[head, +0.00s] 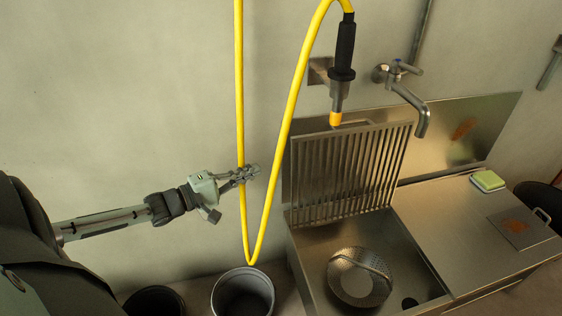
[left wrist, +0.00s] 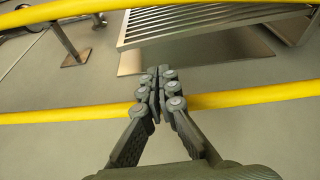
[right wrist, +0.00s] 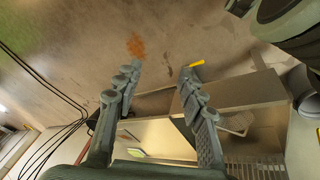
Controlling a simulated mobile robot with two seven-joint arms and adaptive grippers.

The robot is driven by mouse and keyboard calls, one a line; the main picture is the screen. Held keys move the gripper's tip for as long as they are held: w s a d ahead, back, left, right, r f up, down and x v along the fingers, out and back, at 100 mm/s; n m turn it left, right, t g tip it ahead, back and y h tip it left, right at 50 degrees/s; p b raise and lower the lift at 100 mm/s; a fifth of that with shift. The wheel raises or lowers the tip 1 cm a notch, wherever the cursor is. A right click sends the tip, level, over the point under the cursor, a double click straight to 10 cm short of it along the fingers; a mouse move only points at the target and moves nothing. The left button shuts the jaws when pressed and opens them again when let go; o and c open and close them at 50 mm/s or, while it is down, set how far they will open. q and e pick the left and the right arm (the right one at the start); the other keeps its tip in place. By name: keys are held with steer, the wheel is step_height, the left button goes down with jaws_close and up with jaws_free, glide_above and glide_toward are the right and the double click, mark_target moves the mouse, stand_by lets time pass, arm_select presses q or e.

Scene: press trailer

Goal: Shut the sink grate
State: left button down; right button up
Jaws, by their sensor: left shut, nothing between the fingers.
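The metal sink grate (head: 345,172) stands raised, nearly upright, at the back of the steel sink basin (head: 310,240). Its slats also show at the top of the left wrist view (left wrist: 215,22). My left gripper (head: 252,172) is shut and empty, left of the grate and apart from it, overlapping the yellow hose (head: 240,90). In the left wrist view the hose passes behind the fingers; I cannot tell whether they touch it. My right gripper (right wrist: 160,72) is open and empty in the right wrist view, and outside the head view.
A black-handled sprayer (head: 343,60) hangs over the grate's top edge. A wall tap (head: 405,90) is right of it. A round strainer (head: 350,285) lies in the basin. A sponge (head: 487,181) sits on the right counter. A bucket (head: 243,295) stands below the hose loop.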

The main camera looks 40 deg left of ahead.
arm_select(q)
steer(key=shift+b+x, duration=0.75)
steer(key=shift+x, duration=4)
arm_select(e)
steer(key=shift+w+a+r+n+t+y, duration=0.1)
steer(key=shift+w+a+r+t+y, duration=0.05)
steer(key=shift+w+a+r+t, duration=0.45)
steer(key=shift+w+a+r+n+t+y, duration=0.1)
steer(key=shift+w+a+r+t+y, duration=0.2)
steer(key=shift+w+a, duration=0.35)
steer(key=shift+w+a+r+n+t+y, duration=0.1)
steer(key=shift+w+a+r+t, duration=0.35)
steer(key=shift+w, duration=0.4)
arm_select(q)
steer(key=shift+s+d, duration=0.1)
steer(key=shift+d, duration=0.05)
arm_select(e)
steer(key=shift+d+f, duration=0.1)
